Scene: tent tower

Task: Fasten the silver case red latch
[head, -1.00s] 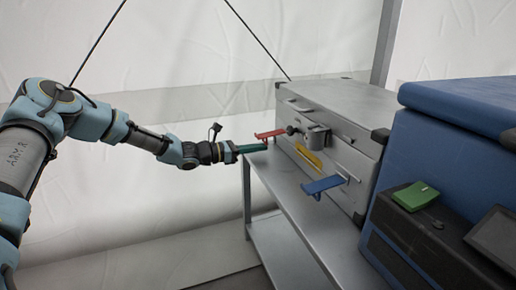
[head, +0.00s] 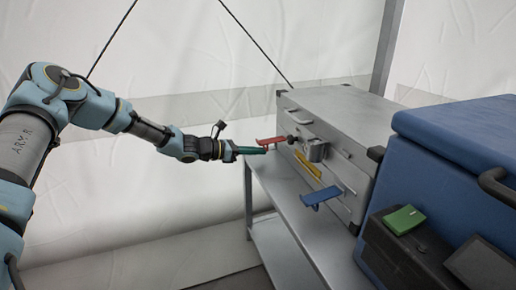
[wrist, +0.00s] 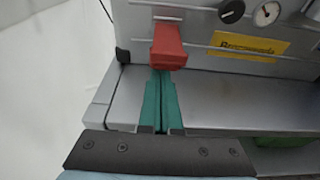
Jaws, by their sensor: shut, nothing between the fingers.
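The silver case (head: 345,125) stands on a grey metal shelf, its front facing my arm. Its red latch (head: 271,140) sticks out from the left of the front face; it also shows in the wrist view (wrist: 168,47). A blue latch (head: 321,196) sticks out further right on the same face. My gripper (head: 263,150) has green fingers, shut and empty. In the wrist view its fingertips (wrist: 162,74) are just below the red latch's outer end and partly hidden by it. I cannot tell whether they touch it.
A yellow label (head: 307,165), a knob and a gauge (wrist: 267,13) are on the case front. A blue box (head: 455,150) stands close on the right, with a dark device bearing a green item (head: 404,219) before it. The metal shelf (head: 290,215) is bare in front of the case.

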